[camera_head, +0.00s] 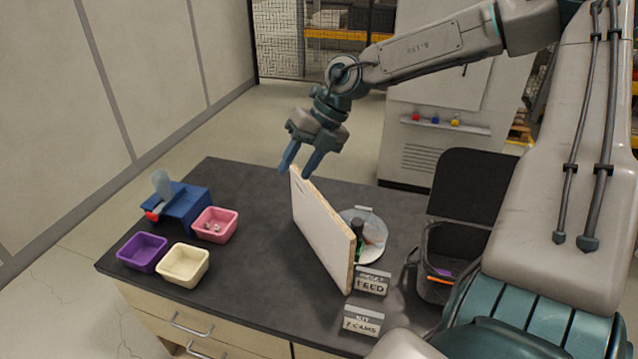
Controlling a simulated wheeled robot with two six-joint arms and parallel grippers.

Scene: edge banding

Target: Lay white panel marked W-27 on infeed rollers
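A white panel (322,236) with a bare chipboard edge stands upright on the dark worktop (255,290). No W-27 mark can be read on its face. My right gripper (301,161) is above the panel's far upper corner, pointing down. Its two blue fingers are spread apart with nothing seen between them. Whether a finger touches the panel cannot be told. My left gripper is not in view. No infeed rollers can be made out.
Purple (141,252), cream (182,265) and pink (215,224) bins and a blue device (184,206) stand at left. Behind the panel is a round dish (374,252). Signs reading FEED (371,281) and CAMS (363,320) stand near a black bin (437,285).

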